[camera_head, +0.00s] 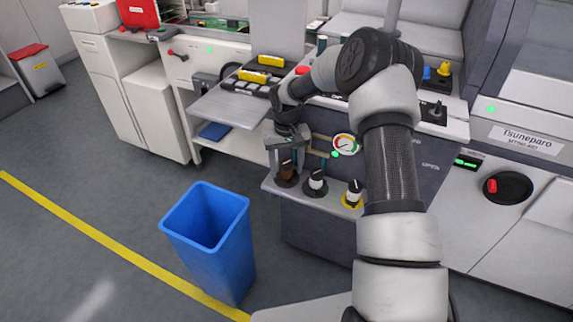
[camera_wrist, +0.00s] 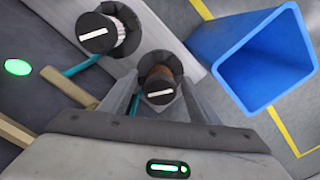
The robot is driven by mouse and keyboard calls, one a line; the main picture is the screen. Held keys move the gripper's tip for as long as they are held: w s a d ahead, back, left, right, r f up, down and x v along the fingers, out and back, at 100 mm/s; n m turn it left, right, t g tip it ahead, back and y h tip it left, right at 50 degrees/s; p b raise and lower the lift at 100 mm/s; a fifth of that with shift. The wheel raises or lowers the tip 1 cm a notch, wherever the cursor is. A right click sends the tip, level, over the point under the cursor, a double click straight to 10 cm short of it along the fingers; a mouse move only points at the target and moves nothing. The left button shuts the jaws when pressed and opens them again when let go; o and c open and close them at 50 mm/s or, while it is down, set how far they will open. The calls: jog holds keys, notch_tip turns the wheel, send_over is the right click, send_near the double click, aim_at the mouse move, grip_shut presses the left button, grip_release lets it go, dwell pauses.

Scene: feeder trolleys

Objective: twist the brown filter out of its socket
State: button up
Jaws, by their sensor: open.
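The brown filter (camera_head: 287,171) stands in its dark socket at the left end of a low grey shelf on the machine front. It has a black cap with a white bar, seen from above in the wrist view (camera_wrist: 160,88). My gripper (camera_head: 283,158) is above the filter, fingers pointing down. In the wrist view the open fingers (camera_wrist: 158,100) stand on either side of the filter with gaps; contact cannot be made out. The filter's lower part is partly hidden by its cap in the wrist view.
A white filter (camera_head: 316,183) stands beside the brown one, with a white filter on a yellow ring (camera_head: 352,194) farther right. A gauge (camera_head: 345,145) is behind them. A blue bin (camera_head: 210,240) stands on the floor to the left, open and apparently empty.

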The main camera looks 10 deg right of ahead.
aim_at(286, 162)
jog(key=c, duration=1.2)
jog(key=m+b, duration=0.1)
jog(key=m, duration=0.3)
jog(key=shift+m, duration=1.5)
jog(key=m, duration=0.2)
jog(key=shift+m+b, duration=0.3)
jog(key=shift+m, duration=0.1)
jog(key=shift+r, duration=0.2)
jog(key=shift+r+p, duration=1.9)
jog(key=shift+r, duration=0.95)
